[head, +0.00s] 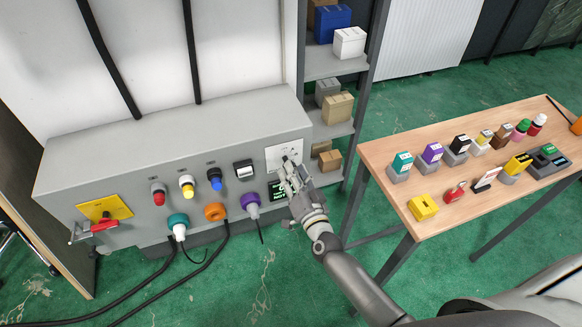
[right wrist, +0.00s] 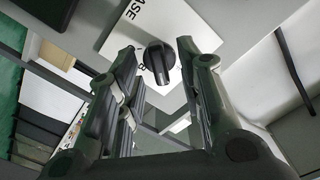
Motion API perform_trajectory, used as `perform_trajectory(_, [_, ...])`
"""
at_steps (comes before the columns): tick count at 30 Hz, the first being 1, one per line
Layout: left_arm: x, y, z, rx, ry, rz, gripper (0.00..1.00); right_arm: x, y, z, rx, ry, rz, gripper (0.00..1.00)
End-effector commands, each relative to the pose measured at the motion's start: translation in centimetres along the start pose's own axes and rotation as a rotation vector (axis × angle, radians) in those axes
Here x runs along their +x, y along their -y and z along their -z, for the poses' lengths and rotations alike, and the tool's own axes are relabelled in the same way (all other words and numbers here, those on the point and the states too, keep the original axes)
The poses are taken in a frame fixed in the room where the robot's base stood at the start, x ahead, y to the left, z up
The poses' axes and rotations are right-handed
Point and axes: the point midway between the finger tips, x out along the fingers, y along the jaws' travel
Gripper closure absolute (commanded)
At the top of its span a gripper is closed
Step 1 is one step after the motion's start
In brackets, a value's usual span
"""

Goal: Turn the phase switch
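The phase switch is a black knob (right wrist: 158,57) on a white plate (right wrist: 172,22) with partly hidden lettering that ends in "ASE". In the head view the white plate (head: 277,153) sits at the right end of the grey control box's front. My right gripper (head: 288,168) is in front of that plate and hides part of it. In the right wrist view my right gripper (right wrist: 156,48) is open, with one finger on each side of the knob and gaps visible on both sides. I cannot tell how deep the fingertips reach. My left gripper is not in view.
The grey control box (head: 120,150) carries several coloured buttons, cable plugs and a red-handled switch (head: 104,225) on a yellow plate. A shelf (head: 330,65) with boxes stands right of it. A wooden table (head: 400,150) with several small parts stands farther right.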

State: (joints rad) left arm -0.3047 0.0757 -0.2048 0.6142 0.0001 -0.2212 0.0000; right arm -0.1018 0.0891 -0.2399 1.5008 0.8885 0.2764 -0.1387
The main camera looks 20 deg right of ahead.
Motion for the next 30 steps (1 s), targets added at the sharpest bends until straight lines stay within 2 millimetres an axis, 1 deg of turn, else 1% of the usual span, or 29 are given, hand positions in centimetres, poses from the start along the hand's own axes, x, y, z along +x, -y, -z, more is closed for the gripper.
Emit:
perform_trajectory(1, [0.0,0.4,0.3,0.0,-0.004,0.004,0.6,0.8,0.0,0.0,0.0,-0.001,0.001,0.66])
perform_trajectory(6, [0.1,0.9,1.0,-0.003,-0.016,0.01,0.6,2.2,0.0,-0.1,0.0,0.0,0.0,0.66])
perform_trajectory(10, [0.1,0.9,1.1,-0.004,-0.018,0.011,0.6,2.6,0.0,0.0,0.0,0.0,0.0,0.66])
perform_trajectory(17, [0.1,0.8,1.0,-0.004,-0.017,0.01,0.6,2.6,0.0,0.0,0.0,0.0,0.0,0.66])
perform_trajectory(21, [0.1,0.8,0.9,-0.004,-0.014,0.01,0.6,2.6,0.0,0.0,0.0,0.0,0.0,0.84])
perform_trajectory(24, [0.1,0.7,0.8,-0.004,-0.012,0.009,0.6,2.5,0.0,0.0,0.0,0.0,0.0,0.95])
perform_trajectory(26, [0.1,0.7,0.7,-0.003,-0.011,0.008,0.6,2.5,0.0,0.0,0.006,0.0,0.0,0.95])
perform_trajectory(30, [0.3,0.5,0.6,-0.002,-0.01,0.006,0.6,2.5,-0.1,-0.1,0.077,-0.001,0.0,0.95])
